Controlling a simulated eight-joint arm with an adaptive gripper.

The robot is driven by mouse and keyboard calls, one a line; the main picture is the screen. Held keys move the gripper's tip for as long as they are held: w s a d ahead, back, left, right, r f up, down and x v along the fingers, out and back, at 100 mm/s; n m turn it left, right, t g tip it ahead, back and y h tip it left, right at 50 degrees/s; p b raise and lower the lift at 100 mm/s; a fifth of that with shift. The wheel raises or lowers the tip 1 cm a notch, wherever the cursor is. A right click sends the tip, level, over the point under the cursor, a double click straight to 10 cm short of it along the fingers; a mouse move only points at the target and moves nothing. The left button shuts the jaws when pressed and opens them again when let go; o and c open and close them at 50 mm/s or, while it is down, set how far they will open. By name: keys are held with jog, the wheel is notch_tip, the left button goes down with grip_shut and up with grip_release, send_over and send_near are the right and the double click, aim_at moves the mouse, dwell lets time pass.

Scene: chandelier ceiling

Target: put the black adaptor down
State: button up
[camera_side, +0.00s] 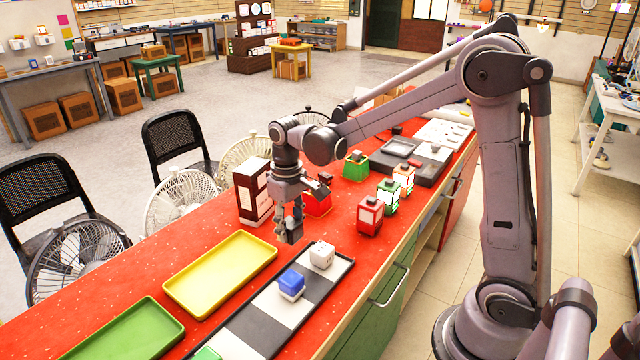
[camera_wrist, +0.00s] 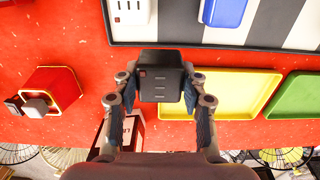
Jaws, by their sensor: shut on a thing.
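The black adaptor (camera_wrist: 162,75) is a dark box with slots on its face, seen large between the fingers in the wrist view. My gripper (camera_wrist: 160,98) is shut on it, one finger on each side. In the side view my gripper (camera_side: 291,225) points down over the red counter, with the dark adaptor (camera_side: 292,232) at its fingertips. It hangs near the right end of the yellow tray (camera_side: 195,311) and the far end of the striped tray (camera_side: 322,299). I cannot tell whether the adaptor touches the counter.
A white adaptor (camera_side: 322,254) and a blue one (camera_side: 291,284) stand on the striped tray. A green tray (camera_side: 125,335) lies at the near left. A dark-and-white box (camera_side: 254,192), a red holder (camera_side: 318,204) and small lanterns (camera_side: 369,216) stand around my gripper.

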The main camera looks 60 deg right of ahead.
jog(key=d+r, duration=0.4)
jog(key=d, duration=1.1)
jog(key=w+a+f, duration=0.3)
jog(key=a, duration=0.1)
jog(key=w+a+f, duration=0.4)
jog(key=shift+w+a+f, duration=0.1)
jog(key=shift+a+f, duration=0.05)
jog(key=shift+f, duration=2.05)
jog(key=shift+f, duration=0.1)
jog(key=o, duration=1.2)
jog(key=shift+c, duration=0.2)
